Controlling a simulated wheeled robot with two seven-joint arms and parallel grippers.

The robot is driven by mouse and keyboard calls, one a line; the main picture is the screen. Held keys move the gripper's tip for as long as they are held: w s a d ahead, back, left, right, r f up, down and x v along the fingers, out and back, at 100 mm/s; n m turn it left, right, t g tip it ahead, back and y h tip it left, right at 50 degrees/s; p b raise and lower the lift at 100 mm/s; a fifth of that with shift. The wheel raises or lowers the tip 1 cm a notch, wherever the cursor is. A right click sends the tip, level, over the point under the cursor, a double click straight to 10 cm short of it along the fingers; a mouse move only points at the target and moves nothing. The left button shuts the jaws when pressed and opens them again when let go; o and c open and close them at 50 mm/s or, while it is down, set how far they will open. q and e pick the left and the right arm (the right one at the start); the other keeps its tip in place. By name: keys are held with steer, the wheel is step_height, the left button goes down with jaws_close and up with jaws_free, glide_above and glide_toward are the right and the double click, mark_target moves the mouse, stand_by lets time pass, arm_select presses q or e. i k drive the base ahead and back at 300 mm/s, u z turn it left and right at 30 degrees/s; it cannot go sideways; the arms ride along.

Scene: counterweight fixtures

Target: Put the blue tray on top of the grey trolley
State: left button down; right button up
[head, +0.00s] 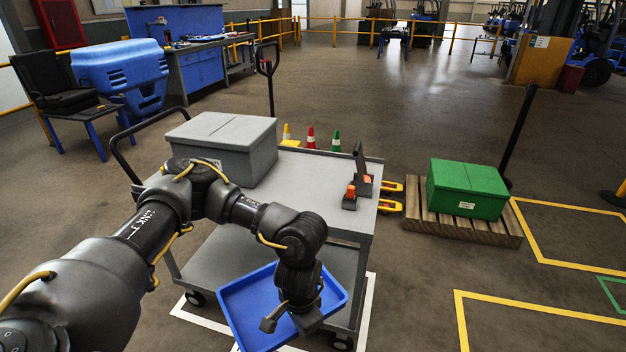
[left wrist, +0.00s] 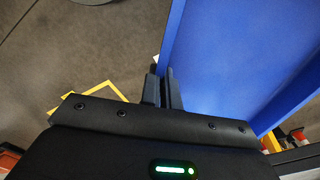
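The blue tray (head: 245,312) is at the near side of the grey trolley (head: 315,178), lower than its top, overlapping the lower shelf in the picture. My left gripper (head: 290,318) reaches down over the tray's near right part, and my arm hides some of it. In the left wrist view, the two fingers (left wrist: 161,84) stand close together on either side of the rim of the tray (left wrist: 235,60), with its blue face to the right. The tray looks tilted. My right gripper is in neither view.
A grey lidded box (head: 225,150) covers the trolley top's left part. A dark tool with orange parts (head: 358,182) stands toward its right. The top between them is bare. A green box (head: 467,188) sits on a wooden pallet (head: 450,228) at right. Small cones (head: 311,138) show behind.

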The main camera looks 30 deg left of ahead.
mark_target(306, 184)
steer(key=z, duration=0.9)
steer(key=i, duration=4.75)
steer(key=u, duration=4.2)
steer(key=i, duration=0.5)
